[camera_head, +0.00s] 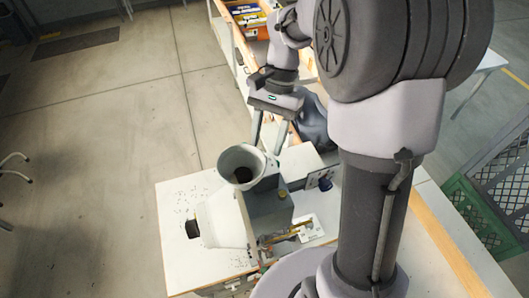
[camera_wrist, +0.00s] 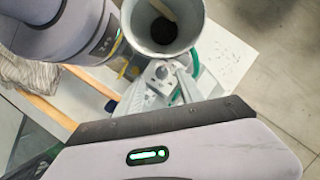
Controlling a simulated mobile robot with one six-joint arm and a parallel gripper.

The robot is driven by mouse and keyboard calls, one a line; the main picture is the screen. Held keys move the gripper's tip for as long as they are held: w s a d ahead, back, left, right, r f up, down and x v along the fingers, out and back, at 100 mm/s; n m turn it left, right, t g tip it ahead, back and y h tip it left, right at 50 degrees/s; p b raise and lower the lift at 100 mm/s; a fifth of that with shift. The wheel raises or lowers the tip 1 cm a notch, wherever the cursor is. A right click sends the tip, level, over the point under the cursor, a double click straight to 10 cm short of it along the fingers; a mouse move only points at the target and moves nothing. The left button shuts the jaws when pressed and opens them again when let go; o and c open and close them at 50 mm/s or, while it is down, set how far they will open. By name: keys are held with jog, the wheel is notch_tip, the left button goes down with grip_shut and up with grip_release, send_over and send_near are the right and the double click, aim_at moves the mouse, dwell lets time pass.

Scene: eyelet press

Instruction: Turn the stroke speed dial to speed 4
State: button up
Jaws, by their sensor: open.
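The eyelet press stands on a white table (camera_head: 180,270), with a grey box-like body (camera_head: 268,212) and a wide funnel-shaped hopper (camera_head: 235,157). A white box (camera_head: 300,165) on its right side carries a panel with a small dark blue knob (camera_head: 325,184). I cannot tell whether this knob is the stroke speed dial, and no scale or number is readable. In the wrist view my gripper's fingers (camera_wrist: 166,68) reach toward a pale panel area beside the hopper (camera_wrist: 165,25).
A yellow knob (camera_head: 282,194) sits on the body. Shelving with coloured bins (camera_head: 250,18) is at the back. Open floor lies at left.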

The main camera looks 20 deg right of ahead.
jog(key=x, duration=0.3)
jog(key=shift+w+a+f, duration=0.15)
jog(key=shift+w+f, duration=0.1)
jog(key=shift+f, duration=0.05)
jog(key=shift+s+f, duration=0.1)
jog(key=shift+s, duration=0.1)
grip_shut()
